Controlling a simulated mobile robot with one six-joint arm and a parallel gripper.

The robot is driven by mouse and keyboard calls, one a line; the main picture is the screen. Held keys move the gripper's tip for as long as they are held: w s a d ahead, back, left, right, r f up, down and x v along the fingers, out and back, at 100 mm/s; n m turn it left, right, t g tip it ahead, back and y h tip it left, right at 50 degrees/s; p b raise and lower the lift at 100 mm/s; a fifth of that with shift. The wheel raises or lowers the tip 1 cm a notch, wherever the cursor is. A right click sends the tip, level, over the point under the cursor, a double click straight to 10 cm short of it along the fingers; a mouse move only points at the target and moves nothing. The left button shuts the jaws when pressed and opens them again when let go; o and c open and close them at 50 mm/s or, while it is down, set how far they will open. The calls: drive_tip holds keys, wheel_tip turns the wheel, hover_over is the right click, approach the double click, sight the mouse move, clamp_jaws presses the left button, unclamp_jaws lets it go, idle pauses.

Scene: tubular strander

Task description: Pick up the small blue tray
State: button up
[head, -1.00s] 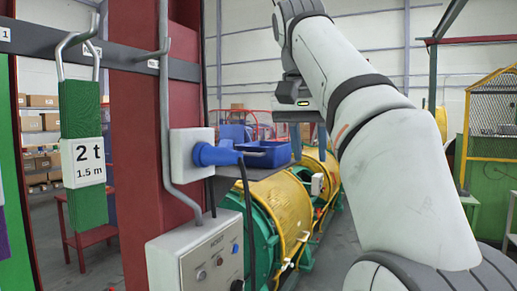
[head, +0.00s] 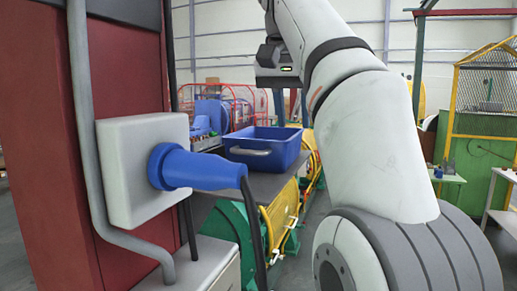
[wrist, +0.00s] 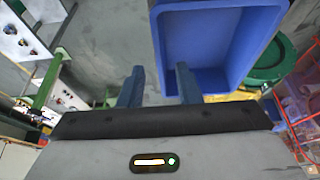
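The small blue tray (head: 265,146) is an open rectangular box with a pale handle (head: 248,151) on its near side. It sits on a grey shelf (head: 240,185) in the middle of the head view. My gripper (head: 291,112) points down near the tray's far right side, and its two fingers are apart. In the wrist view the tray (wrist: 222,78) lies at upper right and looks empty inside. My gripper (wrist: 157,80) is open there, with the right finger overlapping the tray's edge in the picture. I cannot tell the gap in depth; no contact shows.
A blue plug (head: 195,168) in a white socket box (head: 125,150) sticks out at left before the shelf, with a black cable (head: 252,225) hanging down. A red column (head: 40,150) stands at far left. Yellow and green machinery (head: 280,215) is under the shelf.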

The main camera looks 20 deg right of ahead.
sight(294, 154)
drive_tip(key=shift+x, duration=0.95)
drive_tip(key=shift+w+x, duration=0.15)
drive_tip(key=shift+x, duration=1.05)
drive_tip(key=shift+w+x, duration=0.15)
drive_tip(key=shift+x, duration=1.05)
drive_tip(key=shift+r, duration=0.1)
drive_tip(key=shift+c, duration=0.4)
clamp_jaws()
drive_tip(key=shift+s, duration=0.1)
